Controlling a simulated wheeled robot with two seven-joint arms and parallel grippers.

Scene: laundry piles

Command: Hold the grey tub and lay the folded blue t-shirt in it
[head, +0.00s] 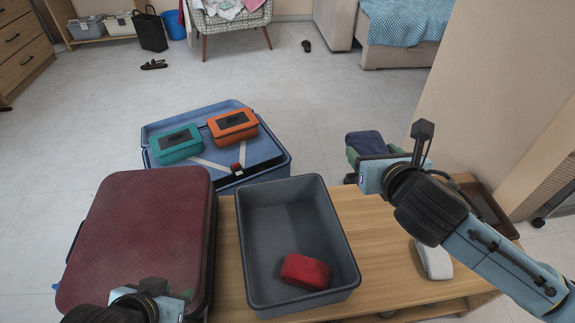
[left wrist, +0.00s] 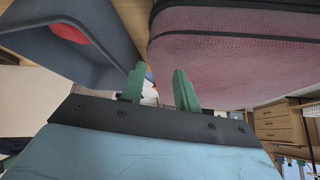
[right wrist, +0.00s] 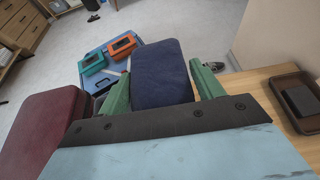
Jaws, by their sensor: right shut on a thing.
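The grey tub (head: 254,268) stands on the wooden table with a folded red cloth (head: 305,271) inside, near its front. The folded blue t-shirt (head: 366,141) is between the green fingers of my right gripper (head: 366,158), held up right of and beyond the tub. In the right wrist view the t-shirt (right wrist: 160,75) fills the gap between the fingers. My left gripper (left wrist: 158,90) is open and empty. Its fingers are apart from the tub (left wrist: 95,45) in the left wrist view.
A dark red suitcase (head: 140,235) stands close left of the tub. Behind is an open blue case (head: 225,172) with a teal box (head: 176,145) and an orange box (head: 232,125) on it. A brown tray (head: 485,205) and a white object (head: 434,260) lie to the right.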

